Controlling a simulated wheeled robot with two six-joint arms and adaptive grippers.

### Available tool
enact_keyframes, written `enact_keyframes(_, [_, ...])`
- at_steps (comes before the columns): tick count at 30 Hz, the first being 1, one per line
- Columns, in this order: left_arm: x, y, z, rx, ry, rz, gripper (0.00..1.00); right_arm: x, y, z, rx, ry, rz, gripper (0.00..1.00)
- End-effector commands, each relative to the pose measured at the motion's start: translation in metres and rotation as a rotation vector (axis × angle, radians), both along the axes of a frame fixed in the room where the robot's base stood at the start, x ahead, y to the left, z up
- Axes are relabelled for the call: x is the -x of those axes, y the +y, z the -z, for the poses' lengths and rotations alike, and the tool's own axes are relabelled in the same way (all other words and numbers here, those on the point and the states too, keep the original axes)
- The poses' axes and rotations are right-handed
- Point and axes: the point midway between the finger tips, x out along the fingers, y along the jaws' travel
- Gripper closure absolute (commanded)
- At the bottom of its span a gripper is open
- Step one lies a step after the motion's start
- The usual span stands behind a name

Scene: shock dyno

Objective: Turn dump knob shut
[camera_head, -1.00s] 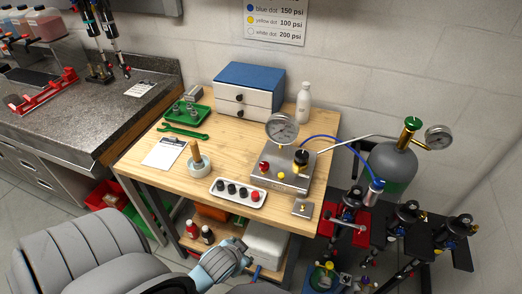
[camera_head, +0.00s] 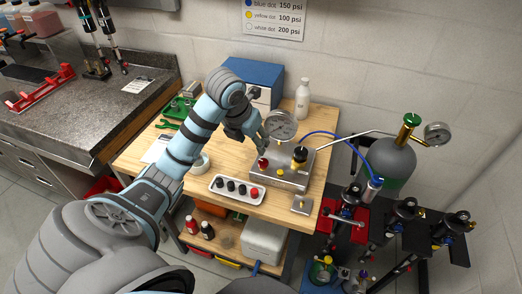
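A grey metal control box (camera_head: 296,180) stands on the right part of the wooden bench. It bears a round gauge (camera_head: 281,125), a red knob (camera_head: 263,163), a black-topped knob (camera_head: 300,153) and a small yellow button (camera_head: 280,172). No label tells me which is the dump knob. My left arm reaches in from the lower left over the bench. My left gripper (camera_head: 261,141) points down just above and behind the red knob, beside the gauge. Its fingers are small and dark, so their opening is unclear. My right gripper is not in view.
A blue-topped drawer unit (camera_head: 255,73) and a white bottle (camera_head: 303,98) stand behind. A blue hose (camera_head: 335,140) and a gas cylinder (camera_head: 390,160) are at right.

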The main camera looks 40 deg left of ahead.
Motion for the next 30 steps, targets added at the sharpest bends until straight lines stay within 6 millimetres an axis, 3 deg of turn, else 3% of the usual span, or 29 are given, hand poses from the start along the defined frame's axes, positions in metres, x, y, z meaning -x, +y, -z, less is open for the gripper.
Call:
enact_keyframes(1, [-0.004, 0.0, 0.022, 0.003, 0.0, 0.001, 0.52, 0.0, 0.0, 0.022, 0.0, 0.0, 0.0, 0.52])
enact_keyframes(6, [-0.02, 0.001, 0.069, 0.005, -0.001, 0.004, 0.52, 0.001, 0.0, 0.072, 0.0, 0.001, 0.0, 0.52])
enact_keyframes(9, [-0.029, 0.002, 0.09, 0.006, 0.002, 0.005, 0.52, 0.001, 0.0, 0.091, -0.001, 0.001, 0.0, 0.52])
enact_keyframes(16, [-0.046, 0.005, 0.119, 0.005, 0.0, 0.005, 0.52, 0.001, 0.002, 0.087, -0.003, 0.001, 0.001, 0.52])
enact_keyframes(25, [-0.049, 0.005, 0.124, 0.004, -0.001, 0.007, 0.52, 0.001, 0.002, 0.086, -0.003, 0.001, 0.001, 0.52])
enact_keyframes(30, [-0.049, 0.005, 0.124, 0.004, -0.001, 0.007, 0.78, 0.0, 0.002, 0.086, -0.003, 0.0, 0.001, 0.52])
